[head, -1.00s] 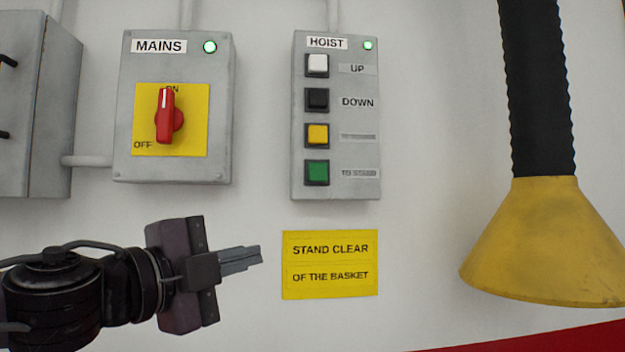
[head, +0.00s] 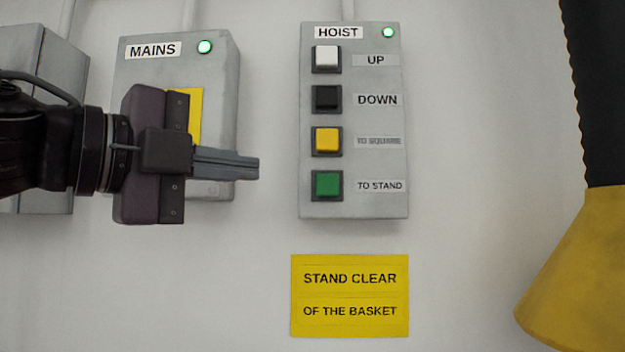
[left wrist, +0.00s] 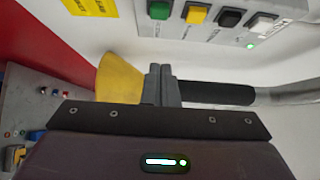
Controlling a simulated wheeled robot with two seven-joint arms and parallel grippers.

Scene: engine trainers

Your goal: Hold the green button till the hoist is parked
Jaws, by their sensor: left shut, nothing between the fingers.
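The grey hoist control box (head: 385,205) is on the wall, with white, black, yellow and green buttons in a column. The green button (head: 327,184) is the lowest, labelled TO STAND. It also shows in the left wrist view (left wrist: 159,9). My left gripper (head: 257,168) is shut and empty, left of the box, with its fingertips pointing right toward it, apart from the green button in the picture. In the left wrist view its shut fingers (left wrist: 161,84) show below the box. The right gripper is not in view. The hoist itself is not seen.
The MAINS box (head: 220,95) with a lit green lamp is partly behind my left gripper, which hides its switch. A yellow STAND CLEAR OF THE BASKET sign (head: 350,295) is below the hoist box. A yellow cone (head: 580,270) on a black hose hangs at the right.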

